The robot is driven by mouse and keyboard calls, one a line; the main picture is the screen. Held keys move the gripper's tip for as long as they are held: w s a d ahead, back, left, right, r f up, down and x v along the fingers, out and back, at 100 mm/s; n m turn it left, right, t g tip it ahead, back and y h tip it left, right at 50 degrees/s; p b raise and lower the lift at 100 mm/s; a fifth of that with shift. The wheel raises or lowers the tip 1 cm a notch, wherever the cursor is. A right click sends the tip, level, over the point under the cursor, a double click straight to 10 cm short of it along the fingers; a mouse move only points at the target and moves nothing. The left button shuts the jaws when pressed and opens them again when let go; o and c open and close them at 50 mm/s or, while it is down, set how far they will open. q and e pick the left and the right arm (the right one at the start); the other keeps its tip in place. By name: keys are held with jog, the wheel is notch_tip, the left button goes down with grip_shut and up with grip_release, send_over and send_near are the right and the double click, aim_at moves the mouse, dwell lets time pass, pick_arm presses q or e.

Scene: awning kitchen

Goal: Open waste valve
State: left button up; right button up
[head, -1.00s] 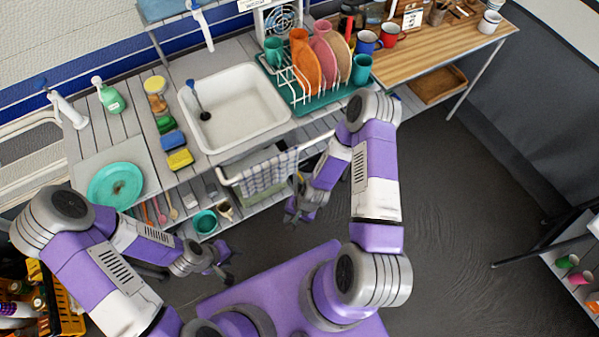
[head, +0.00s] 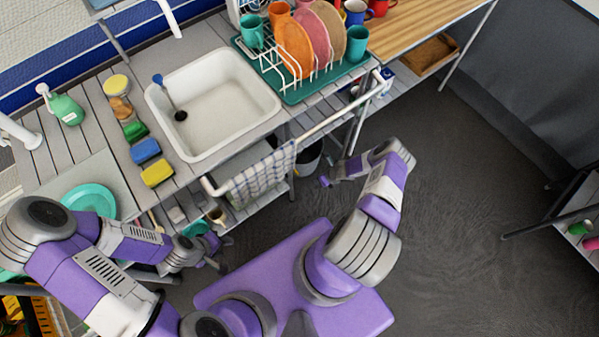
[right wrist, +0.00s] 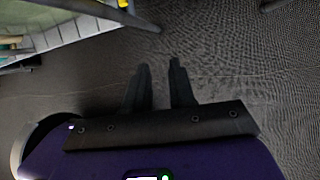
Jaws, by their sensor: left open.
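The white sink basin (head: 228,88) is set in the grey counter, with a dark drain hole (head: 180,116) in its floor. I cannot make out a waste valve in either view; the space under the sink is mostly hidden by the counter and towel. My right gripper (head: 334,176) is low over the floor, to the right of the hanging towel, near a dark bucket. In the right wrist view its two fingers (right wrist: 162,80) stand apart with nothing between them. My left gripper (head: 218,256) is open and empty, low at the left beside the lower shelf.
A checked towel (head: 260,178) hangs on the white front rail (head: 330,120). The bucket (head: 309,158) stands under the counter. A dish rack (head: 300,85) with plates is right of the sink. The floor (head: 460,220) to the right is open.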

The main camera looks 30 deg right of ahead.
jog(key=w+a+f+b, duration=0.2)
jog(key=w+a+b, duration=0.2)
jog(key=w, duration=0.4)
jog(key=shift+w+a+f, duration=0.35)
jog(key=shift+a+f, duration=0.05)
jog(key=shift+a, duration=0.05)
grip_shut()
